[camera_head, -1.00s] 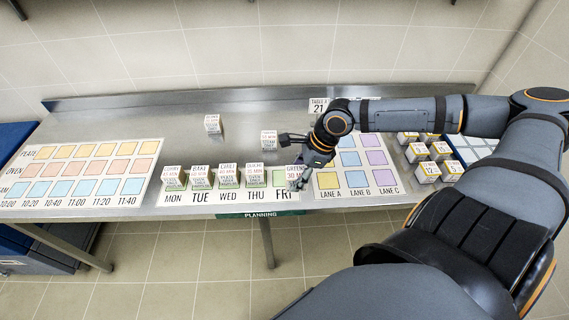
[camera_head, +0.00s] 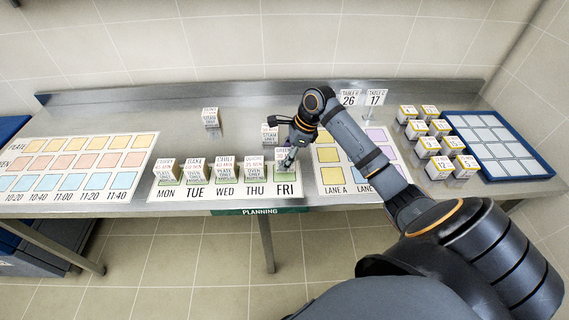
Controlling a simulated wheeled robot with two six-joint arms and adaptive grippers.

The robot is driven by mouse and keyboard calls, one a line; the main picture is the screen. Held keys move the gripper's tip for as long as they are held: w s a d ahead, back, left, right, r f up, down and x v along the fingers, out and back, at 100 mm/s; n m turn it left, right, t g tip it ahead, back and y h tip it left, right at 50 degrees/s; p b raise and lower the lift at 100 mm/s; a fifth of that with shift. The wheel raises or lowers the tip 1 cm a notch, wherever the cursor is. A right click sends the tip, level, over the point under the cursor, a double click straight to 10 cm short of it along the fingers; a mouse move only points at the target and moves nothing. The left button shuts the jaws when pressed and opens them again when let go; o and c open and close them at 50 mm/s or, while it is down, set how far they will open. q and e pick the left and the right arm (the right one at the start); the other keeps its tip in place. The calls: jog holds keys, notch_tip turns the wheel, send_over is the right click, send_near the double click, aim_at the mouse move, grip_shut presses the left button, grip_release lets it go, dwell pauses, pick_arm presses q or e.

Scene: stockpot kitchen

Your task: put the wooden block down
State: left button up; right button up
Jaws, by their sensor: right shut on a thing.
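A wooden block (camera_head: 281,156) with a printed white label is at the FRI place of the planning strip (camera_head: 236,194). My right gripper (camera_head: 289,160) is at this block, shut on it, and partly covers it. The block looks upright and low over the green FRI square; I cannot tell whether it touches the square. Similar labelled blocks stand at MON (camera_head: 166,168), TUE (camera_head: 195,168), WED (camera_head: 225,168) and THU (camera_head: 255,167). My left gripper is not in view.
Two labelled blocks stand farther back, one alone (camera_head: 211,117) and one (camera_head: 270,133) close behind my right gripper. A lane board (camera_head: 331,189) lies right of FRI, partly under my arm. Several numbered cubes (camera_head: 427,147) and a blue tray (camera_head: 544,164) are at right. A coloured chart (camera_head: 142,155) is at left.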

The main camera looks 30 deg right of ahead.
jog(key=shift+w+f, duration=0.15)
jog(key=shift+f, duration=0.8)
jog(key=shift+w+f, duration=0.1)
jog(key=shift+f, duration=0.8)
jog(key=o, duration=1.2)
jog(key=shift+f+p, duration=0.1)
jog(key=shift+p, duration=0.2)
jog(key=shift+d, duration=0.1)
jog(key=v, duration=1.2)
jog(key=shift+s+b, duration=0.15)
jog(key=shift+b, duration=0.2)
